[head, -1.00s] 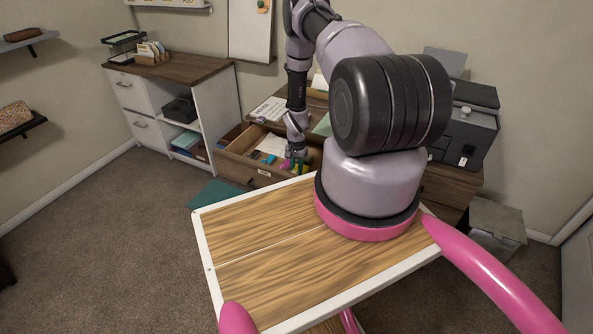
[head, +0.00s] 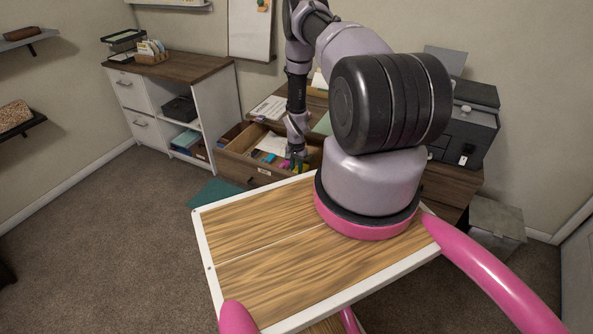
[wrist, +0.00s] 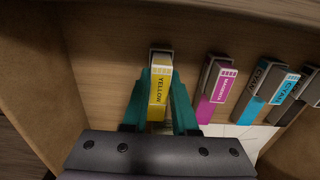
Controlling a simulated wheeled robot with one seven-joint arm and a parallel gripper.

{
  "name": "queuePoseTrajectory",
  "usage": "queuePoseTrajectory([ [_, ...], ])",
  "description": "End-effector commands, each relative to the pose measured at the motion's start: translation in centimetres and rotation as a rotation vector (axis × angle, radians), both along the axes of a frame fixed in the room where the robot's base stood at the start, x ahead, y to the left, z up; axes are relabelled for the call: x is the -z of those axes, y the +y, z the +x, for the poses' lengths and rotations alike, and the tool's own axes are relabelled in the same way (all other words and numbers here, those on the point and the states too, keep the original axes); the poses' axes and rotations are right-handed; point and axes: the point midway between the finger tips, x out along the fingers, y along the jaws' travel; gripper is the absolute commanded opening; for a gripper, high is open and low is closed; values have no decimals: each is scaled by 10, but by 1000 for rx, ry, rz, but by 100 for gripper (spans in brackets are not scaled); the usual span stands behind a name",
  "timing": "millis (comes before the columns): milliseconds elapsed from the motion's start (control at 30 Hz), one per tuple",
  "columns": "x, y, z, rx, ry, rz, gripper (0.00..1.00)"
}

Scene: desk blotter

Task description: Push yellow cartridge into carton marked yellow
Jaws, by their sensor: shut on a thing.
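The yellow cartridge (wrist: 158,98), labelled YELLOW, is between the two teal fingers of my gripper (wrist: 160,82) in the wrist view. The fingers are shut on its two sides. A grey-edged end shows at its top, close to the drawer's wooden wall. I cannot clearly tell a separate carton marked yellow from the cartridge, nor how far one is inside the other. In the head view my gripper (head: 298,162) reaches down into the open drawer (head: 237,168), and the yellow piece is small and partly hidden.
To the right in the wrist view stand a magenta piece (wrist: 216,88), a cyan piece (wrist: 262,92) and a dark piece (wrist: 303,92), each with grey sides. The drawer's side wall (wrist: 35,85) is close on the left. White paper (wrist: 255,138) lies in the drawer.

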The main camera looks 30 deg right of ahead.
Motion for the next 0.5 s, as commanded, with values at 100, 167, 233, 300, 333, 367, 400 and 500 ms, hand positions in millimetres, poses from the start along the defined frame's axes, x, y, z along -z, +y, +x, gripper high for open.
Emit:
queuePoseTrajectory([
  [100,4,0,0,0,0,0,0],
  [167,5,0,0,0,0,0,0],
  [233,7,0,0,0,0,0,0],
  [300,8,0,0,0,0,0,0],
  [333,8,0,0,0,-1,-1,34],
  [367,8,0,0,0,-1,-1,46],
  [400,8,0,0,0,0,0,61],
  [500,8,0,0,0,0,0,61],
])
